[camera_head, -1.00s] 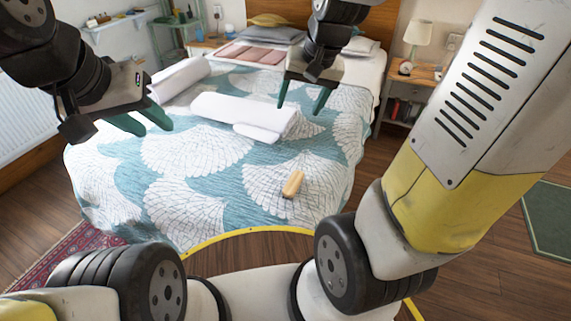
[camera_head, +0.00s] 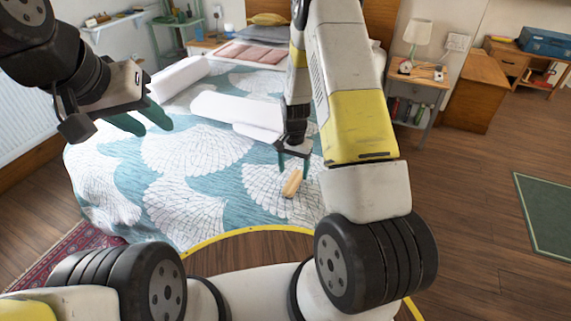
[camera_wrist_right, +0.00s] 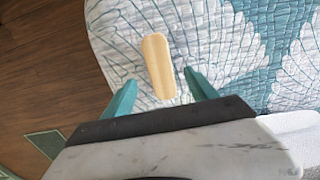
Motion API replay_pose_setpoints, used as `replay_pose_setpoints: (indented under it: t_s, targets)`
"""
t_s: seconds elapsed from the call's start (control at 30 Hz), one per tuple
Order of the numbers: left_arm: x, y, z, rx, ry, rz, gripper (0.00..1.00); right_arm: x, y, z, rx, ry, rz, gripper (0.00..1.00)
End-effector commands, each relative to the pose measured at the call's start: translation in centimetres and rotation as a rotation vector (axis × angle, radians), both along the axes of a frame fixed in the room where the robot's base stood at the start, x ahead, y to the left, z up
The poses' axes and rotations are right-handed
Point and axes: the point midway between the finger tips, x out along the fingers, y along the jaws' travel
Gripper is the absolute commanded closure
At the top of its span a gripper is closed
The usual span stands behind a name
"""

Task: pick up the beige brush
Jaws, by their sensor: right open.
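The beige brush (camera_head: 292,184) lies on the patterned bedspread near the foot of the bed in the head view. In the right wrist view the brush (camera_wrist_right: 158,66) lies lengthwise ahead of the gripper, its near end between the fingertips' lines. My right gripper (camera_head: 293,166) is open and points down just above and behind the brush. Its two green fingers also show in the right wrist view (camera_wrist_right: 158,92), one on each side, with nothing between them gripped. My left gripper (camera_head: 142,124) is over the bed's left side, its green fingers apart and empty.
White rolled bedding (camera_head: 238,112) lies on the bed (camera_head: 207,214) behind the right gripper. A bedside table (camera_head: 414,95) with a lamp (camera_head: 418,34) stands at the bed's right. The wooden floor (camera_head: 470,200) to the right is open, with a green mat (camera_head: 548,212).

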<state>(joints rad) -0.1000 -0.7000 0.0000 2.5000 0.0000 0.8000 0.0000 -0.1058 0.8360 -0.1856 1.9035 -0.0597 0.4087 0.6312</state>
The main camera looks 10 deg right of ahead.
Motion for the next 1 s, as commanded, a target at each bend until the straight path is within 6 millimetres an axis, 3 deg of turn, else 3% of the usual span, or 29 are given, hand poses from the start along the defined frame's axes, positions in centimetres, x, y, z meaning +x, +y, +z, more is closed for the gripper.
replay_pose_setpoints:
  t_s: [0.43, 0.73, 0.77, 1.0]
  targets:
    - [0.0, 0.0, 0.0, 0.0, 0.0, 0.0, 0.64, 0.2, -0.1, -5.9, 0.001, 0.002, 0.002, 0.33]
    - [0.0, 0.0, 0.0, 0.0, 0.0, 0.0, 0.64, 0.2, -0.1, -6.5, 0.002, -0.001, 0.001, 0.33]
    - [0.0, 0.0, 0.0, 0.0, 0.0, 0.0, 0.64, 0.2, -0.1, -6.5, 0.002, -0.001, 0.001, 0.35]
    - [0.0, 0.0, 0.0, 0.0, 0.0, 0.0, 0.64, 0.2, -0.1, -6.5, 0.001, -0.001, 0.001, 0.82]
